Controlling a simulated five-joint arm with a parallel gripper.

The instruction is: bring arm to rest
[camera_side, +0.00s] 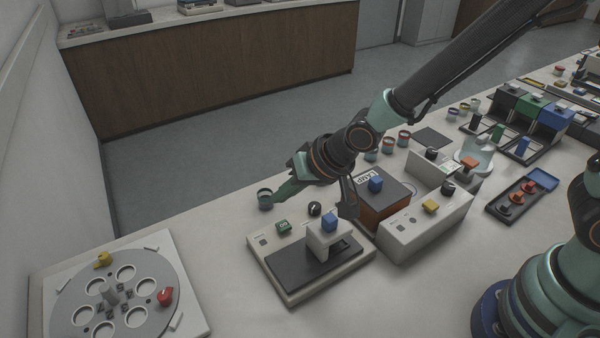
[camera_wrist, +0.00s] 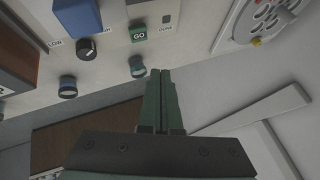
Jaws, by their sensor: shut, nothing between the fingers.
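My gripper (camera_side: 276,199) reaches down-left at the back edge of the white table, behind the press. Its green fingers are shut together with nothing between them, as the wrist view also shows (camera_wrist: 160,73). The press (camera_side: 310,258) is a pale box with a dark plate, a blue block (camera_side: 330,222) on a pale post, a green GO button (camera_side: 283,226) and a black knob (camera_side: 314,208). In the wrist view the GO button (camera_wrist: 138,31) and knob (camera_wrist: 87,49) lie beyond the fingertips. The fingers look apart from the press.
A small dark cup (camera_side: 265,197) stands close by the fingertips. A round dial plate (camera_side: 112,300) is at the front left. An orange-sided box (camera_side: 382,208) and a pale control box (camera_side: 428,225) stand right of the press. Bare table lies between press and dial.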

